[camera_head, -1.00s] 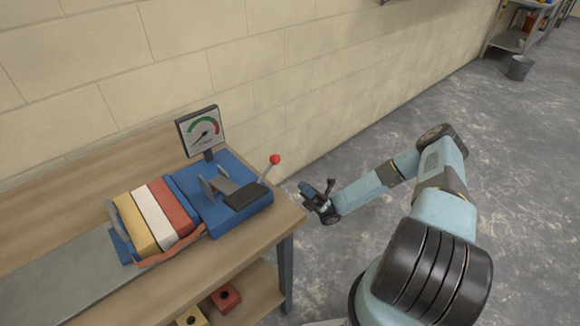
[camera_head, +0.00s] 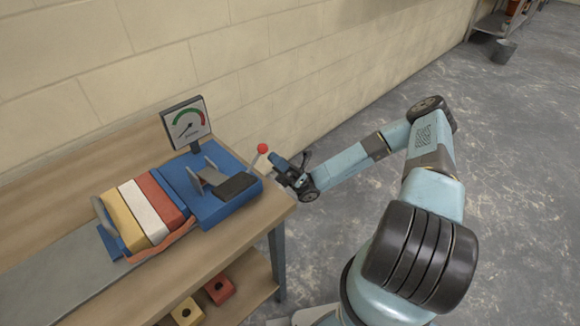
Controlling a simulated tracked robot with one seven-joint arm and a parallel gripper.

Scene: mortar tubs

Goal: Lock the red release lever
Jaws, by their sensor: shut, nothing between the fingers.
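The red release lever is a thin grey rod with a red ball knob (camera_head: 262,148), rising at the right end of a blue fixture (camera_head: 212,205) on the wooden bench (camera_head: 250,228). The rod stands up with a slight tilt to the right. My gripper (camera_head: 280,166) is shut and empty, just right of the lever and a little below the knob. Its fingertips are close to the rod; I cannot tell whether they touch it. A gauge (camera_head: 186,122) stands behind the fixture, its needle pointing to the lower left.
Yellow, white and red blocks (camera_head: 145,208) sit side by side in the fixture's left part, with an orange strap along their front.

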